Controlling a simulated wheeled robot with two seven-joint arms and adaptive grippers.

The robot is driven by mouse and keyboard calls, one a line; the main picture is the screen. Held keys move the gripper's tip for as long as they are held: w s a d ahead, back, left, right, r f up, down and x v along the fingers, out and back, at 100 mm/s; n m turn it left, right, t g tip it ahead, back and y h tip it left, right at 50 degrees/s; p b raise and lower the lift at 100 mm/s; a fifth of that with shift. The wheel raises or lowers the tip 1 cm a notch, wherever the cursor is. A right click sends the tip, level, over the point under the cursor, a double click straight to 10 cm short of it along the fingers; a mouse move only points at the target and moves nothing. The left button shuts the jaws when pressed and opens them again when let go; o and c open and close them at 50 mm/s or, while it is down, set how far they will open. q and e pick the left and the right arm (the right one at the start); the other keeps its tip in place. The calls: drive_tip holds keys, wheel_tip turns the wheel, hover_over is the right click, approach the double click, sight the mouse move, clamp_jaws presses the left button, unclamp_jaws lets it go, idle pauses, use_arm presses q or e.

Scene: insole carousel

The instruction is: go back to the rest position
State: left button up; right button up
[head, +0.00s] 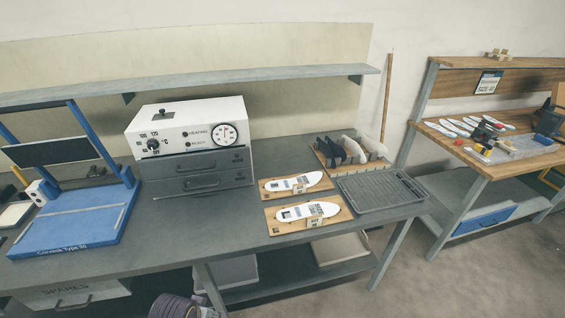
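Neither of my grippers shows in the head view, so I cannot see whether they hold anything. The grey workbench (190,232) stands in front of me. On it, two white insoles lie on wooden boards, the rear insole (291,184) above the front insole (307,213) in the picture. A white-topped heater box (190,122) with a dial and gauge stands left of them, its two grey drawers (208,172) shut. A dark ribbed object (172,306) shows at the bottom edge; I cannot tell what it is.
A blue press-like stand (75,222) is at the left. A wooden rack (352,154) with upright insoles and a grey tray (380,190) are at the right. A second bench (515,157) with insoles and tools stands farther right. Bare floor (475,270) shows at lower right.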

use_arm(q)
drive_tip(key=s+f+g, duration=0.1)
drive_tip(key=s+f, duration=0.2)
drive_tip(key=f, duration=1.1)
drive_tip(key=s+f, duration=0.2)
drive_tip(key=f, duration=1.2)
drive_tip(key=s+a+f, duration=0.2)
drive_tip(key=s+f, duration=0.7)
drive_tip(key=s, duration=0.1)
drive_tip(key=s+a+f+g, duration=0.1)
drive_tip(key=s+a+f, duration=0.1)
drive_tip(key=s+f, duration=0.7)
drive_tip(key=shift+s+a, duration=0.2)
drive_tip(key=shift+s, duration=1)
